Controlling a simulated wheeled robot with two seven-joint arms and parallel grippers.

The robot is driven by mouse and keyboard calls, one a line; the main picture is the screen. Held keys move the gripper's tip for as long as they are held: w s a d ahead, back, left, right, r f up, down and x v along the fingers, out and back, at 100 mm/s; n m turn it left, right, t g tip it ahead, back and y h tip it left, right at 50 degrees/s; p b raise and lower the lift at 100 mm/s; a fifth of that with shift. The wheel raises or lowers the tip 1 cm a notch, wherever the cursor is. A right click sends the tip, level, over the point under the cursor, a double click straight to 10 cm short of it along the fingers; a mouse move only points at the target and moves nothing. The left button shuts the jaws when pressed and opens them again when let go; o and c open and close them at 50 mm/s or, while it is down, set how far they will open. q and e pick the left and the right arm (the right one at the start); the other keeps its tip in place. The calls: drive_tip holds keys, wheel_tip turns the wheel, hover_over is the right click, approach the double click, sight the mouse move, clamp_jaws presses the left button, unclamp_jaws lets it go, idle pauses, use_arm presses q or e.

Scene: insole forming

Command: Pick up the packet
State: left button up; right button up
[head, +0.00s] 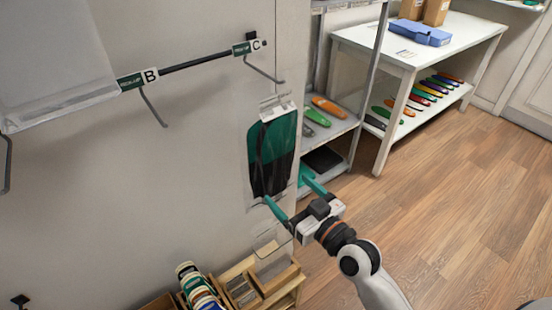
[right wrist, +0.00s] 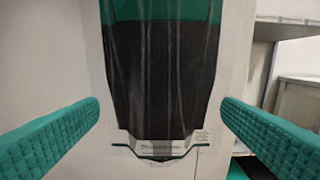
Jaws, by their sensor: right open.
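The packet (head: 271,150) is a clear pouch with a green and black insole pair inside. It hangs against the light wall, below the hook marked C (head: 262,70). In the right wrist view the packet (right wrist: 162,80) fills the middle, its lower end facing me. My right gripper (head: 286,190) is open near the packet's lower end. Its green fingers stand on either side of the packet in the wrist view (right wrist: 160,115), with gaps on both sides, and touch nothing there. My left gripper is not in view.
Hook B (head: 150,105) on the same rail is empty. A wooden box (head: 262,285) with rolls and small items stands below the packet. A metal shelf (head: 335,125) with insoles is just right of the wall's edge. A white table (head: 440,45) stands farther back; the wooden floor is clear.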

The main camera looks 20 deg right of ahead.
sight(278, 182)
drive_tip(key=x, duration=0.4)
drive_tip(key=shift+d+f, duration=0.1)
drive_tip(key=shift+f, duration=0.25)
drive_tip(key=c, duration=1.1)
drive_tip(key=shift+r, duration=0.1)
